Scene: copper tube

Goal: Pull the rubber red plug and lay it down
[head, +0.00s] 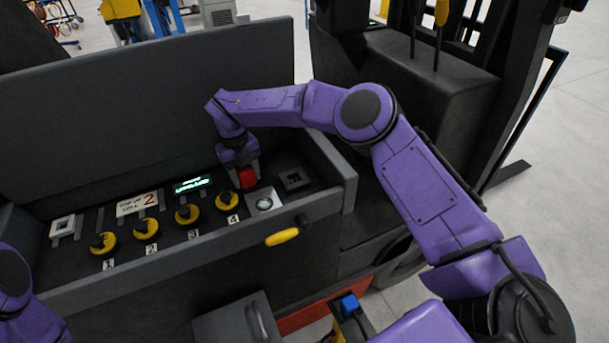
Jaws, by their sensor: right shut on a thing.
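The red plug (248,179) shows as a small red block at the right end of the row of yellow knobs, close to a light metal plate with a round fitting (264,203). My right gripper (244,172) points down over the panel and is shut on the red plug. The gripper hides the plug's upper part. I cannot tell whether the plug's lower end is in a socket or clear of the panel. My left arm shows only as a purple part at the lower left edge; its gripper is out of view.
Several black-and-yellow knobs (187,214) with number labels line the recessed panel. A dark square socket (294,178) is to the right. The raised box walls (330,165) surround the panel.

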